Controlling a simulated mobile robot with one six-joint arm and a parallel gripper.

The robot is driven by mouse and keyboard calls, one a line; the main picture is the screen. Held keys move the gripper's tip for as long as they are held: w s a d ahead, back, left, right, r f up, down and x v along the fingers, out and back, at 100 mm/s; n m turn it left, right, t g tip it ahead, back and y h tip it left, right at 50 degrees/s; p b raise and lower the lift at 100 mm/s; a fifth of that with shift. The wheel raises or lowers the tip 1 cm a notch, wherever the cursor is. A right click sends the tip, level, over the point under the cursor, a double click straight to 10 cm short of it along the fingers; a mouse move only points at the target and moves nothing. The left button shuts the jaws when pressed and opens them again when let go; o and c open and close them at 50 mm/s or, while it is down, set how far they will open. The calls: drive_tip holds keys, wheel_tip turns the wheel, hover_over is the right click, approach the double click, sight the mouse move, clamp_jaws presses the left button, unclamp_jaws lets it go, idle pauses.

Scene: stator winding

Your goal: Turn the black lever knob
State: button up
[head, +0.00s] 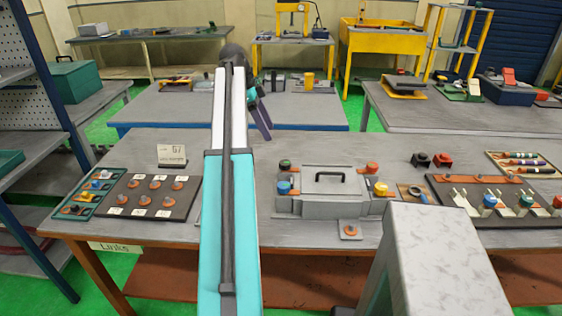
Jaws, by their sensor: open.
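Two small lever-like knobs stand on the near workbench, right of centre: a black knob (421,160) and a red knob (443,161) next to it. A grey box (330,186) with a black handle on its lid is left of them. I cannot tell from this view which way any lever is turned. My arm reaches up and forward over the bench, left of the box. My gripper (261,118) shows only as a dark piece beyond the arm's far end, mostly hidden behind it. It is open, well apart from the knobs, up and to their left.
The near workbench (240,236) carries a dark board (135,197) with several copper pieces at left and another fixture board (485,190) at right. Coloured knobs surround the box. A large grey block (440,260) fills the lower right foreground. More benches stand behind.

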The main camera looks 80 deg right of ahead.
sight(285, 163)
drive_tip(key=shift+s, duration=0.1)
drive_tip(key=shift+p+x, duration=1.6)
drive_tip(key=shift+x, duration=5.35)
drive_tip(key=c, duration=1.1)
drive_tip(key=shift+o, duration=0.2)
